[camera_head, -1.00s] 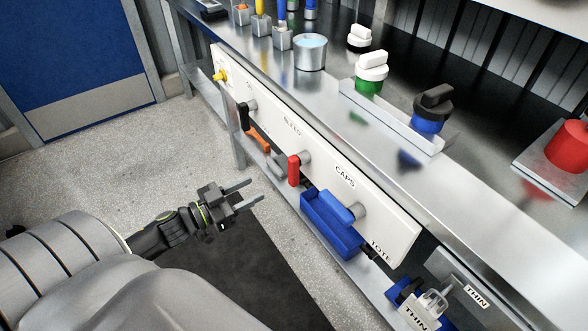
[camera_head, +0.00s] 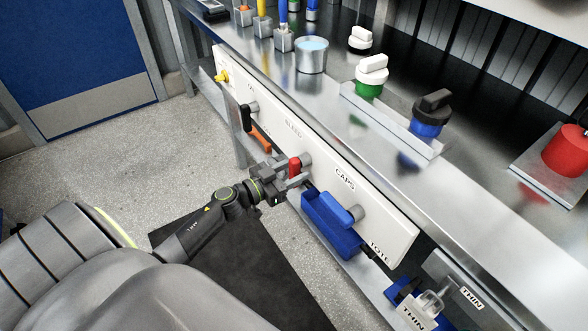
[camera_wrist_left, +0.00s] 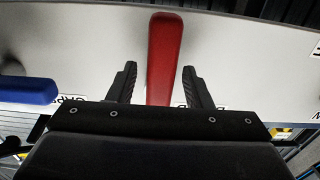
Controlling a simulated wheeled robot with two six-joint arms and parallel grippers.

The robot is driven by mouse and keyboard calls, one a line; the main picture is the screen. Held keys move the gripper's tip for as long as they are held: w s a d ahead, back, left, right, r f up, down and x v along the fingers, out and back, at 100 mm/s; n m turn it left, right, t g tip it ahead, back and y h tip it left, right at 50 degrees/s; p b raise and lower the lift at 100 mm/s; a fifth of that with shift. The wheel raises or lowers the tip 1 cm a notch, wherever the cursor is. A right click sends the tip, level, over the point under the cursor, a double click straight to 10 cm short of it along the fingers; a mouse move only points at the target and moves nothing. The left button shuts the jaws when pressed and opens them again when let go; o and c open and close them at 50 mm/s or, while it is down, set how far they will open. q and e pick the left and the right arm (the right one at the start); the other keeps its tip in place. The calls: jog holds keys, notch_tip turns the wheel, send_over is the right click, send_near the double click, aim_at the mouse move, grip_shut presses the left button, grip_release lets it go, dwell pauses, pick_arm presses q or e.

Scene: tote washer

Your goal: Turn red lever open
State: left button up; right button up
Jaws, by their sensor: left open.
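The red lever (camera_head: 295,167) is on the white front panel (camera_head: 395,222) under the bench edge, left of the CAPS label. It hangs down from its grey pivot. My left gripper (camera_head: 291,177) is at the lever, open, with a finger on each side of it. In the left wrist view the red lever (camera_wrist_left: 163,58) stands between the two black fingers of the left gripper (camera_wrist_left: 160,85), with a gap on both sides. The lever's lower end is hidden behind the gripper body. My right gripper is not in view.
A blue lever (camera_head: 336,207) and blue bin (camera_head: 330,228) are just right of the red lever. A black lever (camera_head: 246,117), an orange handle (camera_head: 260,140) and a yellow knob (camera_head: 222,77) are farther left. Capped containers stand on the metal bench (camera_head: 440,190) above.

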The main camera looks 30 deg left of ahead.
pick_arm(q)
jog(key=shift+w, duration=0.1)
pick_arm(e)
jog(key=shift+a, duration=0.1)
pick_arm(q)
grip_shut()
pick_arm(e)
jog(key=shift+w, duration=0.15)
